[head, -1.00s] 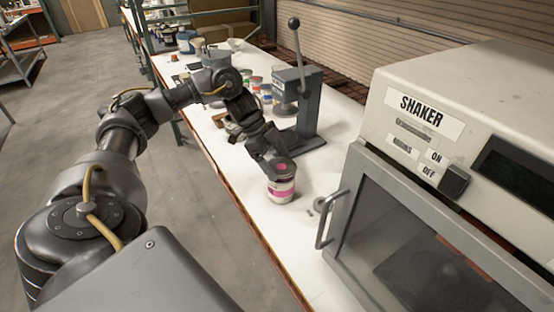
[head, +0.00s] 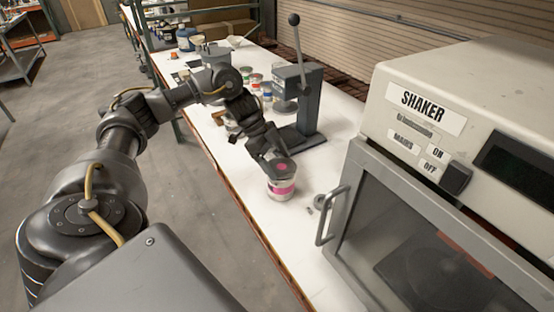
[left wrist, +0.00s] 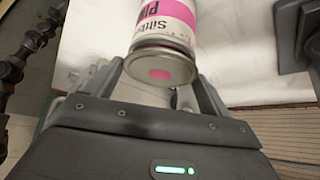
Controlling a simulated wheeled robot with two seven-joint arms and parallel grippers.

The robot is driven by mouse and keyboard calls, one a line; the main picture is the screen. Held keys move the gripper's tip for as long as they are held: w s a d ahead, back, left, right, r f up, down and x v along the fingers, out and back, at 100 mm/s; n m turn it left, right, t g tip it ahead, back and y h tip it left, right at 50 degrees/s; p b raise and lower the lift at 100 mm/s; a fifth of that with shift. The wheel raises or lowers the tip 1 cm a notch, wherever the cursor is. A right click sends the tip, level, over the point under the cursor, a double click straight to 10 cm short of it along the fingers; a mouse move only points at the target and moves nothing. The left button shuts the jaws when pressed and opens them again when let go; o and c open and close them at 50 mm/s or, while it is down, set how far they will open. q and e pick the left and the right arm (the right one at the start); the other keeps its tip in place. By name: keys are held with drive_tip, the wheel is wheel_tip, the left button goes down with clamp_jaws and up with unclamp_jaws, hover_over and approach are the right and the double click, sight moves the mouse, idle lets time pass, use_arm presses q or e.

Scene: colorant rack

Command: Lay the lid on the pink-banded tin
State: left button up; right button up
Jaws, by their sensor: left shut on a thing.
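The pink-banded tin (head: 282,188) stands upright on the white bench in front of the shaker. It also shows in the left wrist view (left wrist: 170,22), with its pink band and printed label. The lid (head: 282,168), a grey disc with a pink dot, is at the tin's top; in the left wrist view the lid (left wrist: 160,70) lies between my fingers. My left gripper (head: 270,160) is shut on the lid, and its fingers (left wrist: 152,88) reach to both sides of it. I cannot tell whether the lid touches the rim all round. My right gripper is out of view.
The shaker (head: 420,150), with its door handle (head: 330,216), stands close on the right. A grey lever press (head: 308,100) stands behind the tin. Several small tins (head: 256,86) stand further back. Small bits (head: 318,204) lie beside the tin. The near bench strip is clear.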

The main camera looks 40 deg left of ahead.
use_arm(q)
drive_tip(key=shift+f, duration=0.2)
drive_tip(key=o, duration=0.9)
drive_tip(key=shift+c, duration=0.2)
drive_tip(key=shift+a+r, duration=0.15)
drive_tip(key=shift+r, duration=0.05)
drive_tip(key=b+v, duration=0.1)
drive_tip(key=v, duration=0.3)
drive_tip(key=shift+a+r, duration=0.15)
drive_tip(key=shift+r, duration=0.05)
drive_tip(key=shift+p+v, duration=1.15)
drive_tip(key=shift+v, duration=1.8)
